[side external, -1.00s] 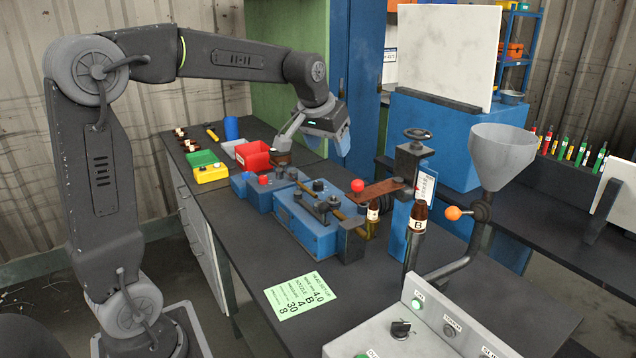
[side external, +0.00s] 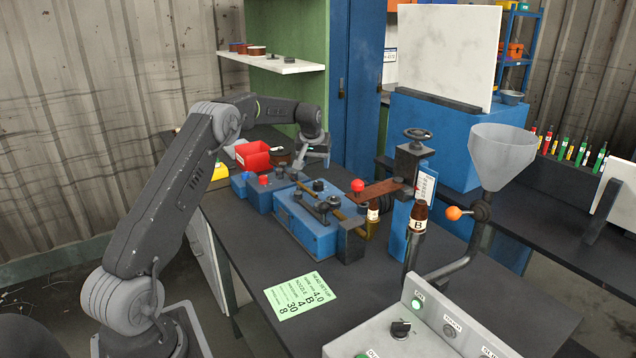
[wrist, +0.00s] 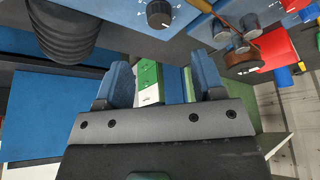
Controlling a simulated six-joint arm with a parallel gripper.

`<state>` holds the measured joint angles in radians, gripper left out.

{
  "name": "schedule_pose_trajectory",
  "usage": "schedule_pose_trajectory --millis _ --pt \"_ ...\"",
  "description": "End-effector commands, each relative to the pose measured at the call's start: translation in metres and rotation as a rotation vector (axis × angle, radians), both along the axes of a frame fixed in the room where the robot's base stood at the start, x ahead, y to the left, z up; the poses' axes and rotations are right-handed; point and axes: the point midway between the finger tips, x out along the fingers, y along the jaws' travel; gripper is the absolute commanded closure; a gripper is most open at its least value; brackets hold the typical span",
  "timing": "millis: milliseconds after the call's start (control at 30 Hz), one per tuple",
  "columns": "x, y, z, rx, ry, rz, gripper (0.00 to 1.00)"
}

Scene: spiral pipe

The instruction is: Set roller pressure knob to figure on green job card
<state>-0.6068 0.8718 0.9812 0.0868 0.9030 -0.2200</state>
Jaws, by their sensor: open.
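The green job card (side external: 301,296) lies flat on the bench front. It shows lines of print with figures such as 4.0, B, 4, 30 and 8; the small labels are hard to read. A blue machine (side external: 292,235) with dark knobs on top stands behind it. In the wrist view a black knob (wrist: 159,14) with a white pointer and scale marks sits on a blue face at the top edge. I cannot tell whether it is the roller pressure knob. My gripper (side external: 318,160) is above the bench behind the machine. Its blue fingers (wrist: 164,85) are apart and empty.
A red bin (side external: 252,157) and a dark brown spool (side external: 280,157) stand left of my gripper. A blue post (side external: 408,205) with a handwheel and a red-knobbed lever stand right of the machine. A grey control box (side external: 410,325) is at the front. The bench around the card is clear.

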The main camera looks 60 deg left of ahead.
Motion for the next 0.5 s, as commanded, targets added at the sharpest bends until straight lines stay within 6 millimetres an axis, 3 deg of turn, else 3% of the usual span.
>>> schedule_pose_trajectory --millis 300,500 --pt "0.018 0.018 -0.062 -0.001 0.002 -0.001 0.37" --pt "0.025 0.025 -0.084 0.001 -0.002 -0.001 0.37"
